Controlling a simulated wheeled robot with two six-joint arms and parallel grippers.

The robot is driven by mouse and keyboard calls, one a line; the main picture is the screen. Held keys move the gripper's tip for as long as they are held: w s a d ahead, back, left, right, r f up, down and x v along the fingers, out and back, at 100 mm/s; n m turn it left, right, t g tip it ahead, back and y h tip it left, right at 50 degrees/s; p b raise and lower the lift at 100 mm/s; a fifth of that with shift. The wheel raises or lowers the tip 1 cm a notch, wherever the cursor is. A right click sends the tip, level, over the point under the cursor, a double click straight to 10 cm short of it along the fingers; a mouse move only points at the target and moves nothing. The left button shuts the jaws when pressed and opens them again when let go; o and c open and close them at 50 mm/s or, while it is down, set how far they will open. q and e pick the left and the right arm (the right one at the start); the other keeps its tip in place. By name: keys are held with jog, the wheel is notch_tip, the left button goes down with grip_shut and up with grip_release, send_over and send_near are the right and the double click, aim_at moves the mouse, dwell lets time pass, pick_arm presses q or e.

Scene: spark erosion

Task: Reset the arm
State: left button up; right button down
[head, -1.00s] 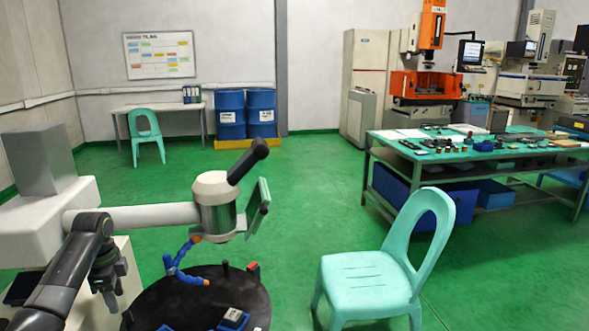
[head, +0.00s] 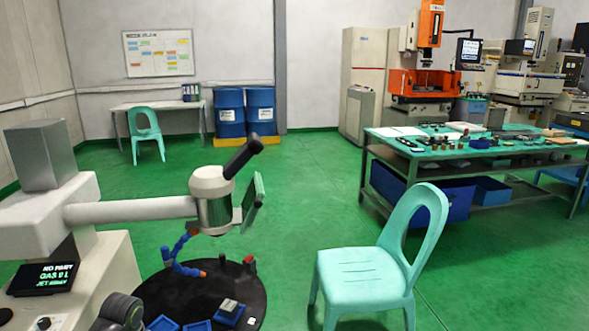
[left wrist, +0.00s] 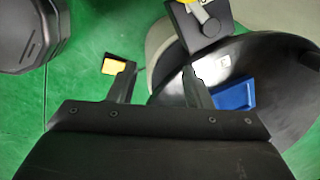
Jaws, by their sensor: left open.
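My left gripper (left wrist: 158,75) shows in the left wrist view with its two dark fingers apart and nothing between them. Green floor and the edge of the round black table (left wrist: 285,60) lie beyond the fingers. In the head view only a dark piece of my left arm shows at the bottom left edge, and the gripper is out of sight there. My right arm and gripper are in neither view.
The black table (head: 185,288) carries a blue tray (head: 230,313) and a blue hose (head: 180,257). A white machine (head: 100,265) with a lit screen stands at left. A mint chair (head: 362,272) stands right of the table. A workbench (head: 425,157) is at the right.

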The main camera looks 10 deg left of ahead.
pick_arm(q)
jog(key=s+d+f+n, duration=0.2)
jog(key=s+d+f, duration=0.25)
jog(key=s, duration=0.25)
jog(key=s+d+r+n+t, duration=0.2)
jog(key=s+d+n, duration=0.2)
jog(key=s, duration=0.6)
jog(key=s+d+r+n+t, duration=0.1)
jog(key=s+d+r+n, duration=0.3)
jog(key=s, duration=0.6)
notch_tip(320, 180, down, 26)
jog(key=a+g, duration=0.1)
jog(key=s+d+f+g, duration=0.1)
jog(key=s+f, duration=1.3)
jog(key=f, duration=0.2)
jog(key=shift+s+d+n, duration=0.2)
jog(key=shift+s+n, duration=0.15)
jog(key=shift+n, duration=0.05)
